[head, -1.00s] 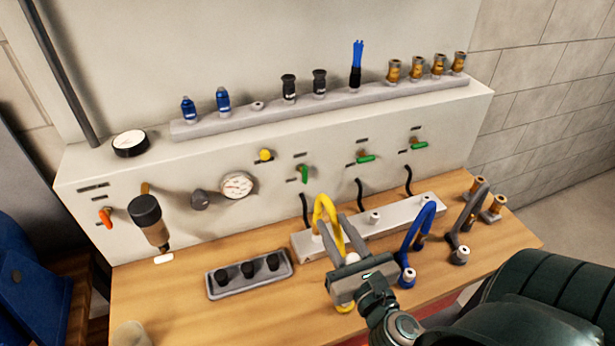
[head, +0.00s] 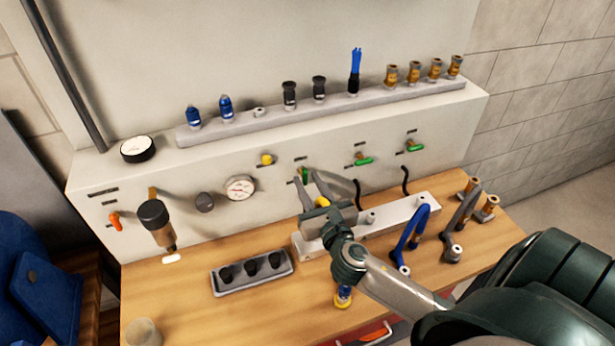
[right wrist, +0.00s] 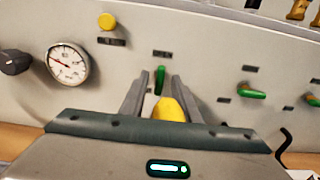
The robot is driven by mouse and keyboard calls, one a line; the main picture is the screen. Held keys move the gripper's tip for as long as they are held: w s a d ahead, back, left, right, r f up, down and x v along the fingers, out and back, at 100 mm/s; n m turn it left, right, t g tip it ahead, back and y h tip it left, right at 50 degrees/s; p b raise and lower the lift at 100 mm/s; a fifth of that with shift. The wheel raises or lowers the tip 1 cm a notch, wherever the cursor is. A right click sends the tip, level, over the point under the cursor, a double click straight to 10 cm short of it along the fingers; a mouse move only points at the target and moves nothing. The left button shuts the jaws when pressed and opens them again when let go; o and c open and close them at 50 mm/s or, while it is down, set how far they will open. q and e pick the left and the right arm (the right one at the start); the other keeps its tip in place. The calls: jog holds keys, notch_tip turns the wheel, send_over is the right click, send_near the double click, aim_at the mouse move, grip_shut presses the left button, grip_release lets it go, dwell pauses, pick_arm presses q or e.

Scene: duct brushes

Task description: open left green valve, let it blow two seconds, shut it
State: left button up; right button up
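The left green valve (head: 305,174) is on the panel front, its handle upright. It also shows in the right wrist view (right wrist: 160,79), between and beyond my fingertips. My right gripper (head: 306,176) is open at the valve, one finger on each side of the handle. I cannot tell whether either finger touches it. The middle green valve (head: 364,160) and the right green valve (head: 414,147) have sideways handles. My left gripper is not in view.
A yellow hose (right wrist: 168,108) shows between my fingers; my gripper hides most of it in the head view. A gauge (head: 240,187) and a yellow knob (head: 266,159) are left of the valve. A black-capped tray (head: 252,283) lies on the bench.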

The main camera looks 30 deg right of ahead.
jog(key=shift+w+d, duration=0.15)
jog(key=shift+w, duration=0.45)
jog(key=shift+c, duration=0.6)
grip_shut()
